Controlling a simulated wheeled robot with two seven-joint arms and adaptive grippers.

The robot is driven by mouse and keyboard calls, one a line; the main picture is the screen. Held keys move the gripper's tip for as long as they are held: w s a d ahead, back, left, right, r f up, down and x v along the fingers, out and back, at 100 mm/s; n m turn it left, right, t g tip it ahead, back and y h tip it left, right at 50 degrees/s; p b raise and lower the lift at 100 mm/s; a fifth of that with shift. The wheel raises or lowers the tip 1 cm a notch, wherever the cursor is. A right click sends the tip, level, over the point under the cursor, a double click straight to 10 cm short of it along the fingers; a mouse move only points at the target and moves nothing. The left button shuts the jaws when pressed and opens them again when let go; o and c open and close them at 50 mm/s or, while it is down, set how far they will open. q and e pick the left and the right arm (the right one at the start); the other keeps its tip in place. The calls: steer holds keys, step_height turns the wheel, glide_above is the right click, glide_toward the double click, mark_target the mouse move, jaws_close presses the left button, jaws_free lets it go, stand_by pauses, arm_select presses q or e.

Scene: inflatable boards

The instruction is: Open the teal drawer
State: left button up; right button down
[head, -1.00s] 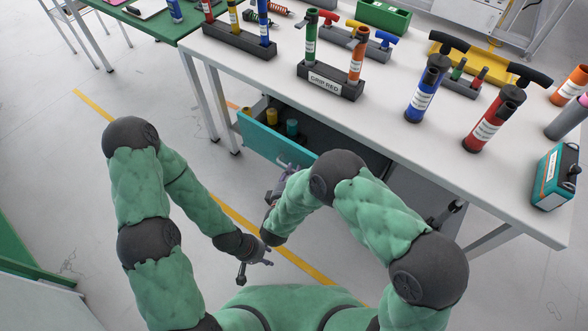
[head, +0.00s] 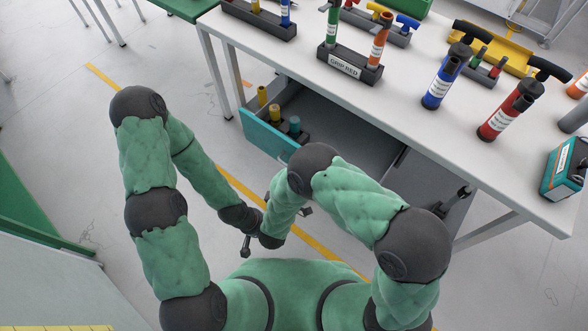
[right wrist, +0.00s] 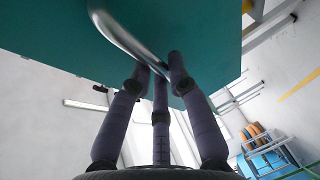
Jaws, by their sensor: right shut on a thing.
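The teal drawer (head: 266,138) under the white workbench is pulled well out, its grey interior showing in the head view. Its teal front also fills the top of the right wrist view (right wrist: 205,28). The silver bar handle (right wrist: 125,38) on that front lies between the fingers of my right gripper (right wrist: 160,65), which is shut on it. In the head view my right arm hides most of that gripper and the handle. My left gripper (head: 246,246) hangs near my right arm, away from the drawer. Its fingers are too small and overlapped to judge.
Several yellow and teal cylinders (head: 275,113) stand in the drawer's left end. The workbench (head: 405,115) above carries tool racks and labelled cylinders. A bench leg (head: 212,70) stands left of the drawer. Open floor with a yellow line (head: 235,183) lies left.

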steer(key=shift+s+a+f, duration=0.1)
steer(key=shift+s+a, duration=0.15)
steer(key=shift+s, duration=0.15)
steer(key=c, duration=1.1)
jaws_free()
steer(key=shift+c, duration=0.2)
steer(key=shift+w, duration=0.1)
